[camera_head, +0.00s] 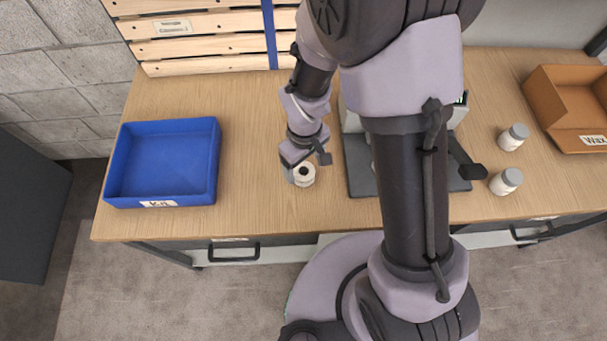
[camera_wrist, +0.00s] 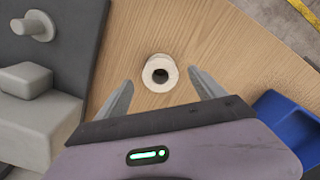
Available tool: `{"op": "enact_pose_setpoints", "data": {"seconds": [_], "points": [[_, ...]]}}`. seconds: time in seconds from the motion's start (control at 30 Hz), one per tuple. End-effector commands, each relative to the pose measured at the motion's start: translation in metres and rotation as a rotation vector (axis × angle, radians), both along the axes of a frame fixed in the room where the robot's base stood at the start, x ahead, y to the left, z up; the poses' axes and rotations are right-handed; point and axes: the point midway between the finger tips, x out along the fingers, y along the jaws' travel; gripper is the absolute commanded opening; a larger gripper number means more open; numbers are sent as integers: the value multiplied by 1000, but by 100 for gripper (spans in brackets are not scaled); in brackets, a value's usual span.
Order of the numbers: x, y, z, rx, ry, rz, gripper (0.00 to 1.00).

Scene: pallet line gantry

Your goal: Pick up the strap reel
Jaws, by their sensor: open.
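The strap reel (camera_head: 304,174) is a small white roll with a dark centre hole. It stands on the wooden table (camera_head: 250,110), left of the grey machine base. In the wrist view the reel (camera_wrist: 160,73) shows from above, just beyond and between the two fingertips. My gripper (camera_wrist: 160,92) is open and empty, with one finger on each side of the line to the reel. In the head view my gripper (camera_head: 296,165) is over the reel and hides part of it. I cannot tell the height gap.
A blue tray (camera_head: 214,170) stands on the left of the table. A grey machine base (camera_head: 361,180) is close to the reel's right. Two white jars (camera_head: 512,137) and an orange-brown box (camera_head: 546,108) stand at the right. Table between tray and reel is clear.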

Motion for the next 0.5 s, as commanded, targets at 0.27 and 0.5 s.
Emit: {"op": "enact_pose_setpoints", "data": {"seconds": [0.27, 0.5], "points": [[2, 3, -48, 0, 2, -1, 79], [2, 3, -45, 0, 0, -1, 63]]}}
